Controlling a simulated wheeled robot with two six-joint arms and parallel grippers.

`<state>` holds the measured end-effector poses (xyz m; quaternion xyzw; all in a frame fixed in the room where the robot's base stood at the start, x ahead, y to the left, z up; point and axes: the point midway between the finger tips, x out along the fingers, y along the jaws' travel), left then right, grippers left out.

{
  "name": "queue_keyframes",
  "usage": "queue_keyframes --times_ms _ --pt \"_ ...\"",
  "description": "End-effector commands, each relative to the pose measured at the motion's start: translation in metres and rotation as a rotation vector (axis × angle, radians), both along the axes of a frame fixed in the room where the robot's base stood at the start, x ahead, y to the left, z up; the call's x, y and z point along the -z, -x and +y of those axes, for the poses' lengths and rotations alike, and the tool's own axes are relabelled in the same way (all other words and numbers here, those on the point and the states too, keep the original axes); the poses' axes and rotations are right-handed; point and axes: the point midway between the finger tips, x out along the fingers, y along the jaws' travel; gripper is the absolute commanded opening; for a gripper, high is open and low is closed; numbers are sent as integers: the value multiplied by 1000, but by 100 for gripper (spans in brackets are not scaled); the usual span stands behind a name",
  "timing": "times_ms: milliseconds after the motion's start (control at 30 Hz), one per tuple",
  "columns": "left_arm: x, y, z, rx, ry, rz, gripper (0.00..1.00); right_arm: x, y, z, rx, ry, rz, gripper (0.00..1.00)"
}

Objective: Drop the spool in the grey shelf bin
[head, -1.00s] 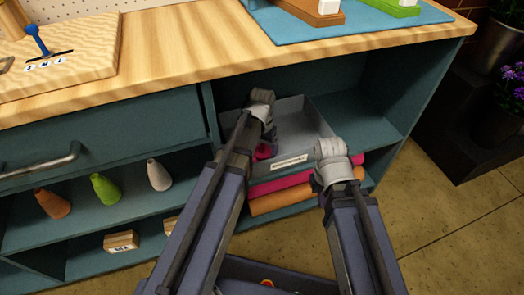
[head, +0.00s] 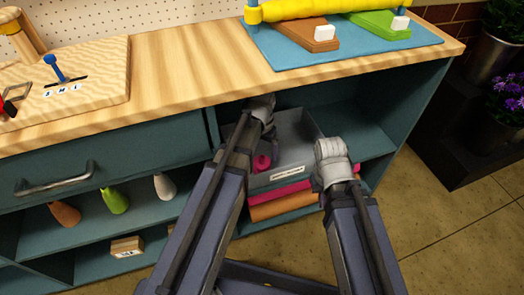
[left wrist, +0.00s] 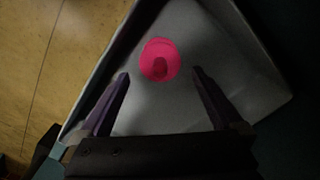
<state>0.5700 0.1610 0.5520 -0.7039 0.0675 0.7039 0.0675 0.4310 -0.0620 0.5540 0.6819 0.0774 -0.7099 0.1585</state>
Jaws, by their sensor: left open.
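The pink spool (left wrist: 158,62) lies in the grey shelf bin (left wrist: 196,20), on its floor, in the left wrist view. In the head view the spool (head: 262,162) shows inside the bin (head: 289,174), partly hidden by my left arm. My left gripper (left wrist: 160,80) is open, with its two fingers apart and the spool beyond their tips. In the head view its fingers are hidden behind my left arm. My right arm's wrist (head: 332,160) is in front of the bin's right side; its gripper fingers do not show.
The bin stands in an open shelf under the wooden counter (head: 190,60). The shelf space right of the bin (head: 365,135) is free.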

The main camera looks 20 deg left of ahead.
Motion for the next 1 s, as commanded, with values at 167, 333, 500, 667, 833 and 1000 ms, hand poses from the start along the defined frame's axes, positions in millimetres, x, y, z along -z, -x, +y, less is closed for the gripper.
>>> queue_keyframes --times_ms 167,333,500,667,833,1000 --pt "-16 0 0 0 0 0 100 -16 0 0 2 -2 0 0" --pt "-15 8 -7 9 -4 2 100 -15 0 0 2 -2 0 0" --pt "-15 58 -49 63 -41 17 100 -15 0 0 2 -2 0 0" --pt "-16 108 -81 112 -83 27 100 -15 0 0 1 -2 1 0" --pt "-17 138 -97 142 -113 29 100 -15 0 0 1 -2 1 0" --pt "-17 140 -99 143 -118 29 100 -15 0 0 1 -2 1 0"
